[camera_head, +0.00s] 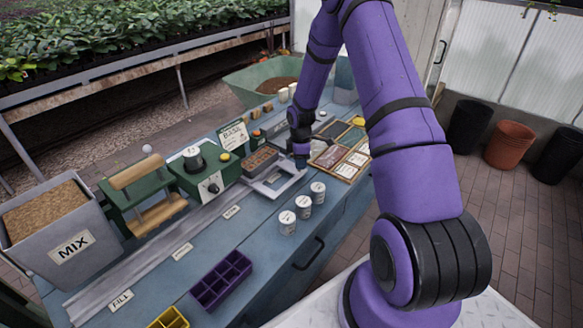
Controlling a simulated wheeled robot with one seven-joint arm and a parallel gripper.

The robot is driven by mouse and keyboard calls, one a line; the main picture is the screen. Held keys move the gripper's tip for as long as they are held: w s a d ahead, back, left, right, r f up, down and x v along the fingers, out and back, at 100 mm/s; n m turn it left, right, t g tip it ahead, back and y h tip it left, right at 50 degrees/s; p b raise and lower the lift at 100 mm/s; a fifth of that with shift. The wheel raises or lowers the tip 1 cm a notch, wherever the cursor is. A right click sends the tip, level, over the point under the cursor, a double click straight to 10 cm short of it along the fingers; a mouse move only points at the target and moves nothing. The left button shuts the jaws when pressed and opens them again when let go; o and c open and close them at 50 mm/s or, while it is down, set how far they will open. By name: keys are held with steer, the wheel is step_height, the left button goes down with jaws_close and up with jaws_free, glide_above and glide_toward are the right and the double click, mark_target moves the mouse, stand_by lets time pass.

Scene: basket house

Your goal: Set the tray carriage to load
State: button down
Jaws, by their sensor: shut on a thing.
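The tray carriage (272,181) is a pale grey frame with an opening. It sits at the upper right end of the long grey rail (150,252) on the blue bench. My gripper (300,164) points down at the carriage's far right end and is shut on it; the exact grip is small and partly dark. The rail has a FILL label (121,300) at its near left end, a middle label (182,250) too small to read surely, and another label (231,212) nearest the carriage, also hard to read.
A green box with a dial (208,187) and a green press with wooden rollers (140,190) stand behind the rail. A MIX bin (68,240) is at left. White labelled cups (303,205) stand in front of the carriage. A purple tray (221,278) lies near the front.

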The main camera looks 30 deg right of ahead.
steer(key=shift+w+d, duration=0.15)
steer(key=shift+d, duration=0.4)
steer(key=shift+d+r, duration=0.1)
steer(key=c, duration=0.7)
jaws_free()
steer(key=shift+c, duration=0.2)
step_height(320, 180, up, 11)
